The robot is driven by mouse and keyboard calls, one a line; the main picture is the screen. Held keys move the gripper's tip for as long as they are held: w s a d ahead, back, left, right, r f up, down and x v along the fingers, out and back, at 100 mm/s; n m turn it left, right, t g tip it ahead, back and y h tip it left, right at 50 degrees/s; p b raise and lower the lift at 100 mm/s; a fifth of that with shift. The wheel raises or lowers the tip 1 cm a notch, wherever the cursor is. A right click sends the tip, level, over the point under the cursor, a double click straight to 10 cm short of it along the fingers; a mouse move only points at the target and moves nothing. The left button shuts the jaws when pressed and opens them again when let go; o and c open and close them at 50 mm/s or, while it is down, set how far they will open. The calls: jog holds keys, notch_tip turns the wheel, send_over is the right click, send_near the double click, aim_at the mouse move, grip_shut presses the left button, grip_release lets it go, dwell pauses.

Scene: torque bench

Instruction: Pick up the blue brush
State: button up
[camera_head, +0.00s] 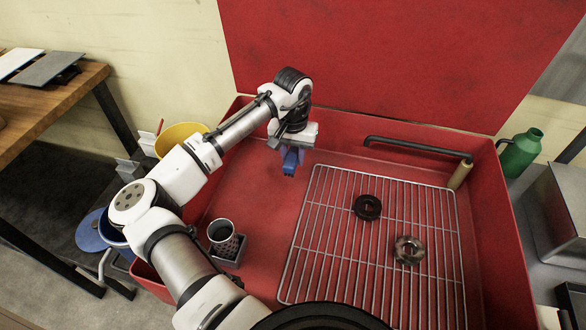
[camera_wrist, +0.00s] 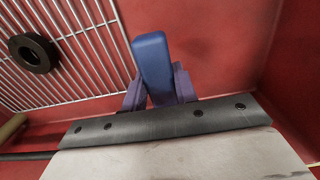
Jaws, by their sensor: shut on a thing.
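The blue brush (camera_head: 290,160) is held in my gripper (camera_head: 289,148) in the head view, above the floor of the red basin. In the wrist view the blue brush (camera_wrist: 153,62) points up and away from the gripper body. My gripper's purple-blue fingers (camera_wrist: 158,90) stand on both sides of the brush and are shut on it. The lower tip of the brush looks dark in the head view. The gap between the brush and the basin floor is hard to judge.
The red basin (camera_head: 262,220) holds a wire rack (camera_head: 335,235) with a dark ring (camera_head: 367,207) and a brownish ring (camera_head: 408,250). A mesh cup (camera_head: 223,235) stands at the left. A bent bar (camera_head: 415,147) lies along the back. A yellow bucket (camera_head: 180,137) and green bottle (camera_head: 521,152) are outside.

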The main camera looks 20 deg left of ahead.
aim_at(294, 153)
notch_tip(294, 153, up, 14)
jog(key=b, duration=0.1)
jog(key=shift+f, duration=0.25)
jog(key=shift+o, duration=1.3)
jog(key=shift+c, duration=0.8)
jog(key=shift+d+f, duration=0.1)
